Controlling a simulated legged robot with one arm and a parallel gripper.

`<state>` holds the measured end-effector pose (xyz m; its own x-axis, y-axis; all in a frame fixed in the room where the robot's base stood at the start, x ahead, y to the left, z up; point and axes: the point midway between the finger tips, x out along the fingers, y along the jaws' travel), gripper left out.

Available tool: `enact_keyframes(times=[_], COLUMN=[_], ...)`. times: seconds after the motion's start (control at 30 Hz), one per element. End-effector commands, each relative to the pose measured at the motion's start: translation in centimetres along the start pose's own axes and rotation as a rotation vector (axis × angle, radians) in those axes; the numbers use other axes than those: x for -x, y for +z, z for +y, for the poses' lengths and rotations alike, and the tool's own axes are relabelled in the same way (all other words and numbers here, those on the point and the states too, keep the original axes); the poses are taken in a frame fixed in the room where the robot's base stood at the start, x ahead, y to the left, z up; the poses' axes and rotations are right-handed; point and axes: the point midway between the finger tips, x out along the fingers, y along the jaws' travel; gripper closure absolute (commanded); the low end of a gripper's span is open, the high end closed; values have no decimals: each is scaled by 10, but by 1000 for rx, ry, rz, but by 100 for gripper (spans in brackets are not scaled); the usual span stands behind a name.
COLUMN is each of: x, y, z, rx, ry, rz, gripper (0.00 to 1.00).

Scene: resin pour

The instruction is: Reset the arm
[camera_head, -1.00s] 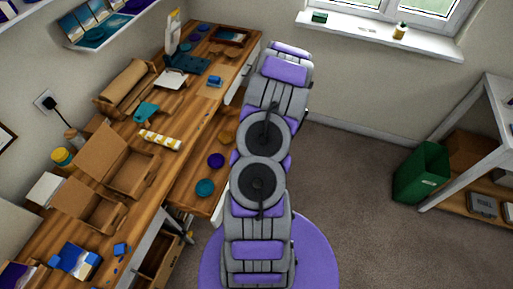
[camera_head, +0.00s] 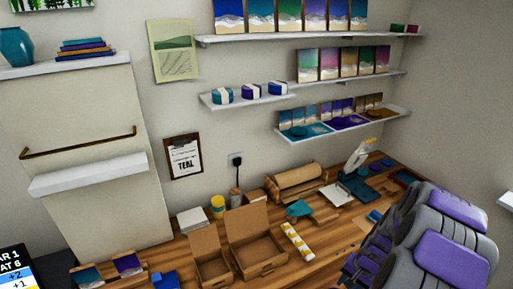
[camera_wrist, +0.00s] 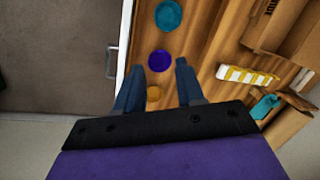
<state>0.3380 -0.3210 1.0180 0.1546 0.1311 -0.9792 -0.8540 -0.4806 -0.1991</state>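My arm (camera_head: 440,235), grey with purple panels, shows at the lower right of the head view, in front of the right part of the wooden workbench. My gripper (camera_wrist: 158,78) shows in the wrist view with its two dark fingers apart and nothing held between them. The gripper's fingers are not visible in the head view.
Open cardboard boxes (camera_head: 255,255), a yellow-and-white striped strip (camera_head: 298,241), a brown paper roll (camera_head: 298,180) and a teal tool (camera_head: 299,208) lie on the workbench (camera_head: 335,240). Shelves (camera_head: 345,122) with coloured panels hang above. Grey floor (camera_wrist: 55,55) shows at left in the wrist view.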

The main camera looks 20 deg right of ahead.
Motion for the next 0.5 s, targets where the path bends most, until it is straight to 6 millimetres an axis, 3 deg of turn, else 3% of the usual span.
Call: enact_keyframes(times=[0.03, 0.2, 0.3, 0.5], x=[9, 38, 55, 84], y=[12, 64, 97, 170], z=[-20, -71, -92, -115], rx=[60, 236, 336, 525], ry=[3, 25, 41, 90], rz=[-6, -56, -82, -129], gripper=[62, 62, 62, 62])
